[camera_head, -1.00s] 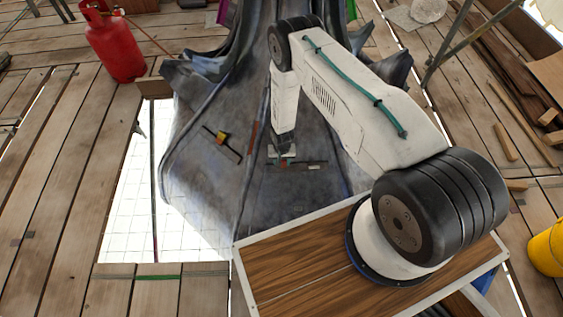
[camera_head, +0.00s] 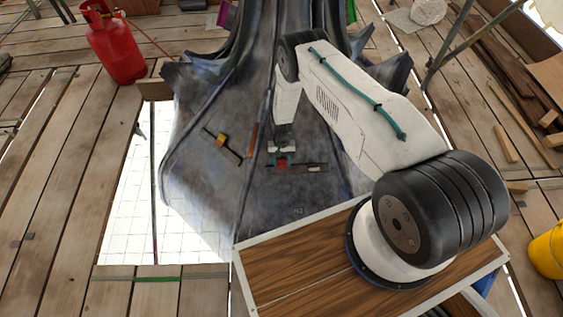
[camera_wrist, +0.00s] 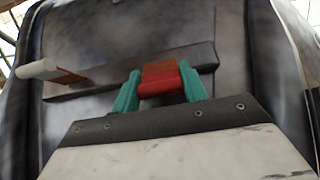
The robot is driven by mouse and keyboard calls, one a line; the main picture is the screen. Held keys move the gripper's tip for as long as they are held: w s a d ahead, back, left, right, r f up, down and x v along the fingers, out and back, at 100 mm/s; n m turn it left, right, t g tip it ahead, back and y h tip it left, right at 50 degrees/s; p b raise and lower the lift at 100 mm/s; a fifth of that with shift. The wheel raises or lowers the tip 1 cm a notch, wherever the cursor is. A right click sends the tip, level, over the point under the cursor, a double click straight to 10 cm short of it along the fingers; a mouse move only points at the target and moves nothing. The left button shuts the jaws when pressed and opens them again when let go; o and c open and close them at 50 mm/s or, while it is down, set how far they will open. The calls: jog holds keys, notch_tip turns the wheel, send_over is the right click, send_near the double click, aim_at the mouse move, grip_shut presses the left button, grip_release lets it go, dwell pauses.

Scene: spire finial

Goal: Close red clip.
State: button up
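The red clip (camera_wrist: 160,78) sits on a dark bar (camera_wrist: 95,82) fixed to the grey sloping surface. My gripper (camera_wrist: 160,92) has its two teal fingers on either side of the red clip, and they look to be touching its sides. In the head view my gripper (camera_head: 281,160) is low over the surface, and the red clip (camera_head: 282,163) shows small between the teal fingertips. The dark bar (camera_head: 302,168) runs to the right from there. In the wrist view a brown strip with a white rounded end (camera_wrist: 38,69) stands at the bar's left end.
A second dark bar with a yellow-and-orange clip (camera_head: 221,140) lies left of my gripper. A reddish strip (camera_head: 253,138) lies between them. A red gas cylinder (camera_head: 115,45) stands at upper left, a yellow bucket (camera_head: 547,250) at right. An opening (camera_head: 128,215) gapes in the planks at left.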

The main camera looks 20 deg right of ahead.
jog(key=o, duration=0.3)
jog(key=v, duration=0.8)
